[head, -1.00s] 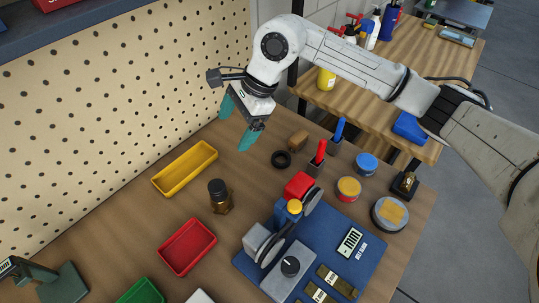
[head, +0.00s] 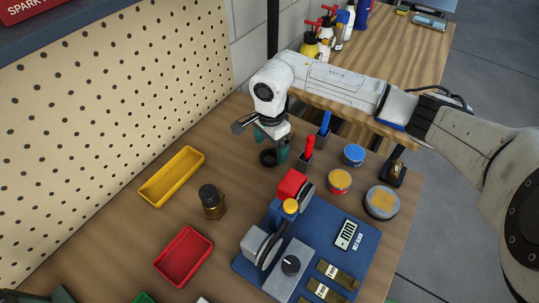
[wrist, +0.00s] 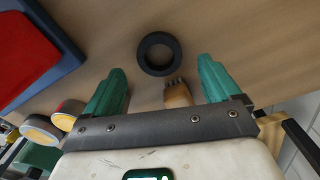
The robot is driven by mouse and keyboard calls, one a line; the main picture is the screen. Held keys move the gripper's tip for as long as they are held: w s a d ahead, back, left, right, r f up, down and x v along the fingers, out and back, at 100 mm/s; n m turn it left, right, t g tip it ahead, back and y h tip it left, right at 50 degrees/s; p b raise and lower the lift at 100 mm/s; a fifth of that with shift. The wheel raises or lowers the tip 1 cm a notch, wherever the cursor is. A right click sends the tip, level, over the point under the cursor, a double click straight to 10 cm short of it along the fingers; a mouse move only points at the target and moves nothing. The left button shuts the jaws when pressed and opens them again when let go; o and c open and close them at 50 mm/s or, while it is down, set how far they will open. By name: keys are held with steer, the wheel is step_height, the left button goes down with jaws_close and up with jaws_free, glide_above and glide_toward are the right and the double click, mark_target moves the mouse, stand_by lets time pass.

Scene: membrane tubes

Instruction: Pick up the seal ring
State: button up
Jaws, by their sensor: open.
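The seal ring looks to be the black ring (head: 267,163) lying flat on the brown workbench, below my gripper in the head view. The ring shows whole in the wrist view (wrist: 143,55), just beyond the fingertips and between their lines. My gripper (wrist: 161,70) is open and empty, with its green fingers spread wider than the ring. In the head view my gripper (head: 271,146) points down, with one finger at the ring's right side and the other behind it. I cannot tell the height of the fingertips above the bench.
A tan piece with dark bristles (wrist: 178,94) lies between the fingers in the wrist view, close to the ring.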

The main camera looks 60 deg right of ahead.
mark_target(271, 155)
steer(key=shift+f, duration=1.6)
steer(key=c, duration=1.1)
